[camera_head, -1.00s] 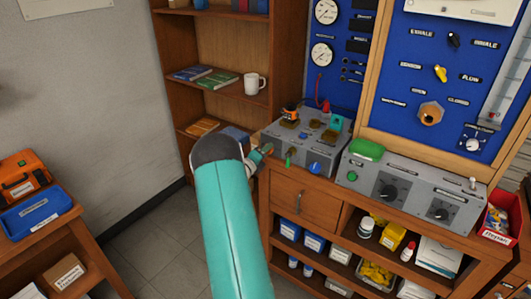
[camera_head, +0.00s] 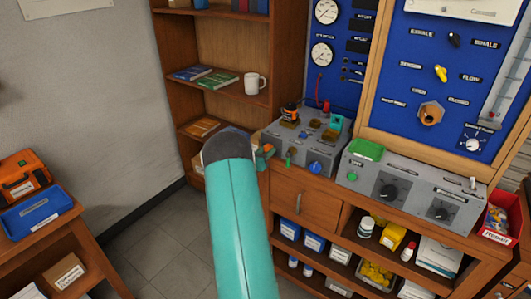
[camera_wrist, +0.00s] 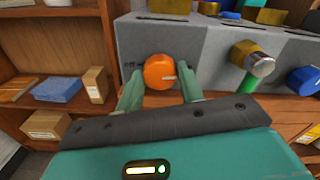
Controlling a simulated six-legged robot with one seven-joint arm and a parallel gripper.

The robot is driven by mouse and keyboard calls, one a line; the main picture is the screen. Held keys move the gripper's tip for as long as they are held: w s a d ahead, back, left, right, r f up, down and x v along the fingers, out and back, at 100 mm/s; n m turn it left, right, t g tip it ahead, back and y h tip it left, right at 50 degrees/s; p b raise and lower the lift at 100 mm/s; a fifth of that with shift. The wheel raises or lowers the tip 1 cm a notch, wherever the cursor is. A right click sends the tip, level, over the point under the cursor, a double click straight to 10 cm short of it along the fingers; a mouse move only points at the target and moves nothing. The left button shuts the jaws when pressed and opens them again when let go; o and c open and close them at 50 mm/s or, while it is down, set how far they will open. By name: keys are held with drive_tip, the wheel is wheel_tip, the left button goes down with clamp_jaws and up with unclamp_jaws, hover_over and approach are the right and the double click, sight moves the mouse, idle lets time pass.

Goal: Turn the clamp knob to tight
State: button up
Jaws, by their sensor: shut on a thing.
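The orange round knob (camera_wrist: 158,72) is on the front face of a grey test box (camera_wrist: 135,45). A small white mark on the knob points to the right in the wrist view. My gripper (camera_wrist: 160,78) has one green finger on each side of the knob and is shut on it. In the head view, my gripper (camera_head: 265,153) is at the left end of the grey box (camera_head: 300,135), partly hidden behind my teal arm.
A green-stemmed metal fitting (camera_wrist: 253,60) and a blue knob (camera_wrist: 304,80) stick out right of my gripper. Small boxes (camera_wrist: 95,85) sit on the shelf at left. A wooden drawer (camera_head: 303,200) is below the box. Open floor (camera_head: 165,235) lies at left.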

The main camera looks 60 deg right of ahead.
drive_tip(key=shift+m, duration=0.6)
drive_tip(key=o, duration=1)
drive_tip(key=shift+a, duration=0.1)
drive_tip(key=a, duration=0.4)
drive_tip(key=w+a, duration=0.1)
drive_tip(key=a, duration=0.4)
drive_tip(key=w+a, duration=0.1)
drive_tip(key=a, duration=0.3)
drive_tip(key=shift+w+a, duration=0.1)
drive_tip(key=shift+a, duration=0.15)
